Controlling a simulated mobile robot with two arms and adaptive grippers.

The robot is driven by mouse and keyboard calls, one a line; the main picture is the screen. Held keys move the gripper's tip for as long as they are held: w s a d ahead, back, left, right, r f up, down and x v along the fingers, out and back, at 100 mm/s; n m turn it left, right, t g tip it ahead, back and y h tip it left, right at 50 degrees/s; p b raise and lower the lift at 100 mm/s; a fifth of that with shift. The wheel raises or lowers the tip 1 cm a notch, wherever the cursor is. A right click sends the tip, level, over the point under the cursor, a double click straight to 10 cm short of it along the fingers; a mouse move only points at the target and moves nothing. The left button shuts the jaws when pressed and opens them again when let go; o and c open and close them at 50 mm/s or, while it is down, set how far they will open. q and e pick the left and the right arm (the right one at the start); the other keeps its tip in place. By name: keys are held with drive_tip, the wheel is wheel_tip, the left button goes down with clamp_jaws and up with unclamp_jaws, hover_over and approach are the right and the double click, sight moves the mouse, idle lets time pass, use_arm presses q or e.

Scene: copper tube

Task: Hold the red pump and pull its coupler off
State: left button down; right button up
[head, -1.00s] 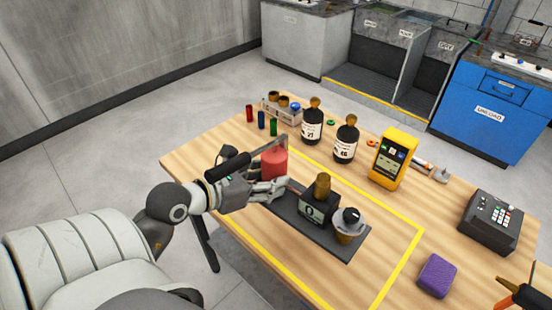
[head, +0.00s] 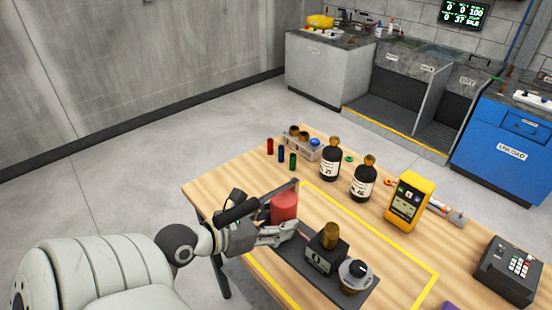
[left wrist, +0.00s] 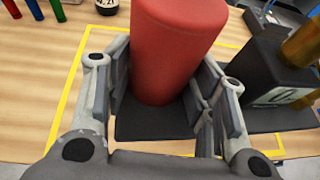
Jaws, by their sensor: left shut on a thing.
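The red pump body (head: 284,206) is a red cylinder at the left end of a dark base plate (head: 318,288). My left gripper (head: 284,232) is shut around it, and in the left wrist view the red cylinder (left wrist: 177,50) stands between the two fingers. Beside it on the plate is a black block (head: 323,257) with a round white marking and a brass piece (head: 330,234) on top. I cannot tell for certain which part is the coupler. A silver and black knob (head: 356,271) is at the plate's right end. My right gripper is out of view.
Two dark bottles (head: 330,160) (head: 364,181), a yellow meter (head: 408,203) and a rack (head: 302,143) with small vials stand behind. A keypad box (head: 507,268) is at right. Yellow tape (head: 370,228) marks the wooden table around the plate.

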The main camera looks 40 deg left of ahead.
use_arm(q)
drive_tip(key=shift+w+r, duration=0.2)
drive_tip(key=shift+r, duration=0.15)
